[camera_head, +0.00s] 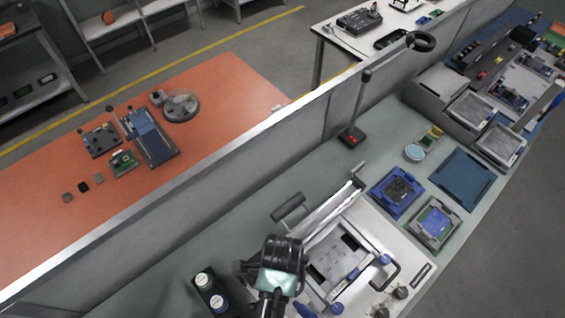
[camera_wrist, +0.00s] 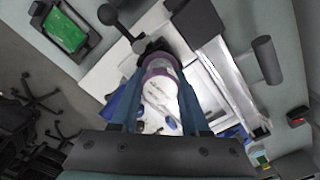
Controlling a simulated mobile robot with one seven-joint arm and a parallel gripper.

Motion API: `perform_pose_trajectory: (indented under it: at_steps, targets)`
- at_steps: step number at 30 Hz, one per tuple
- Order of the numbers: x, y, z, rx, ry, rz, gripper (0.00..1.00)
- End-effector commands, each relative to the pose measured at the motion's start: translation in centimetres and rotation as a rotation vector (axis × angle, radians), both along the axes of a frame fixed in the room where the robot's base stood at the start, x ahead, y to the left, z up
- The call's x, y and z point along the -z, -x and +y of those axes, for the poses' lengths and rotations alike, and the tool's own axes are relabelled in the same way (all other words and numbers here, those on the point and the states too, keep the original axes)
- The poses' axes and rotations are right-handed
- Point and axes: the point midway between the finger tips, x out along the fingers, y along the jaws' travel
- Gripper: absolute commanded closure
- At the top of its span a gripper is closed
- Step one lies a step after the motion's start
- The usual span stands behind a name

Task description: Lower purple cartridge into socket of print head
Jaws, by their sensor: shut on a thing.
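The purple cartridge (camera_wrist: 160,90), a round jar with a purple band and a pale labelled top, sits between the two blue fingers of my gripper (camera_wrist: 160,76) in the wrist view. The fingers are shut on it. In the head view my arm's end is over the near left side of the white printer (camera_head: 375,235), and the cartridge cannot be made out there. A black bracket (camera_wrist: 148,46) shows just beyond the cartridge in the wrist view. I cannot tell whether it is the print head's socket, or whether the cartridge touches it.
Blue-framed fixtures (camera_head: 396,190) lie right of the printer. The bench's back left is clear.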

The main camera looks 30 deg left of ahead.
Motion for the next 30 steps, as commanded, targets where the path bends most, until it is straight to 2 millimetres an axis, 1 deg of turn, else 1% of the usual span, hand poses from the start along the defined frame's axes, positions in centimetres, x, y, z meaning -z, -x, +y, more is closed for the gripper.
perform_pose_trajectory:
  at_steps: [9, 10, 14, 15, 21, 22, 25, 26, 30]
  targets:
    - [-0.04, -0.05, 0.01, 0.0, 0.0, -0.001, 1.0]
    - [-0.04, -0.05, 0.01, 0.0, 0.0, -0.001, 0.51]
    - [-0.04, -0.04, 0.01, 0.0, 0.0, -0.001, 0.28]
    - [-0.03, -0.03, 0.0, 0.0, 0.0, -0.001, 0.2]
    - [-0.01, -0.01, 0.0, 0.0, 0.0, 0.0, 0.19]
    - [0.04, 0.03, -0.01, 0.0, 0.0, 0.001, 0.21]
    - [0.04, 0.04, -0.02, 0.0, 0.0, 0.001, 0.39]
    - [0.04, 0.03, -0.01, 0.0, 0.0, 0.001, 0.42]
    - [0.03, 0.02, -0.02, 0.0, 0.0, 0.001, 0.42]
